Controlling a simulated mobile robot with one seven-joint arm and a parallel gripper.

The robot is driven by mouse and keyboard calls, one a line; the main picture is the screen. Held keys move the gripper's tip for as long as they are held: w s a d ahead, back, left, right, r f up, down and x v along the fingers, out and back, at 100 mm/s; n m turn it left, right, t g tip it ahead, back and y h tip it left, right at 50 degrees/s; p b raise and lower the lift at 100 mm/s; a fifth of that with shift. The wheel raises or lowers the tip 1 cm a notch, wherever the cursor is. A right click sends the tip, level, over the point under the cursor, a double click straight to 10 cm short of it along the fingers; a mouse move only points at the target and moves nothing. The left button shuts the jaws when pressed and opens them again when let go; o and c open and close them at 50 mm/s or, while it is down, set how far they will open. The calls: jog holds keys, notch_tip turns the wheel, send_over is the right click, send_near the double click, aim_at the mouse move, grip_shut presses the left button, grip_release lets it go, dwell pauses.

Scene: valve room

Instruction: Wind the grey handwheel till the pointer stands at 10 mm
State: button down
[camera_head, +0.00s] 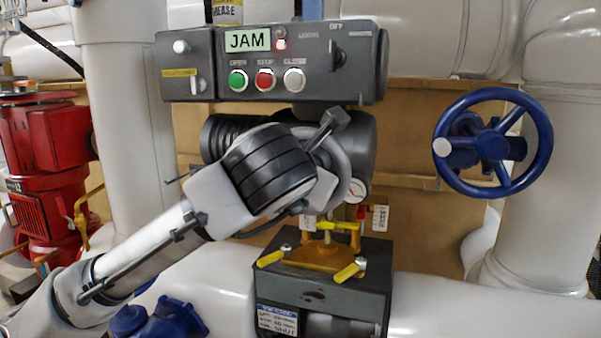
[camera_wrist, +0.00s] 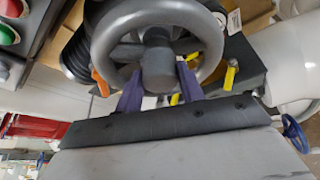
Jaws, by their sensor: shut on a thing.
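The grey handwheel (camera_wrist: 211,35) fills the top middle of the wrist view, with its rim, a spoke and a thick dark cylindrical part (camera_wrist: 158,68) showing. My gripper (camera_wrist: 160,88) has its two purple fingers at the lower rim, one on each side of that cylindrical part. It is shut on the handwheel; the exact contact is hard to see. In the head view, part of the wheel's rim (camera_head: 345,172) shows behind my arm, which hides the rest and the fingers. The pointer and its millimetre scale cannot be made out.
A control box (camera_head: 270,62) with a JAM sign sits above the wheel. A blue handwheel (camera_head: 546,140) is at right, a red motor (camera_head: 45,150) at left. White pipes surround the space.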

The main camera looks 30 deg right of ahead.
dwell(0.4)
jog(key=c, duration=0.9)
grip_release()
jog(key=b+v, duration=0.3)
jog(key=v, duration=1.1)
jog(key=shift+w, duration=0.1)
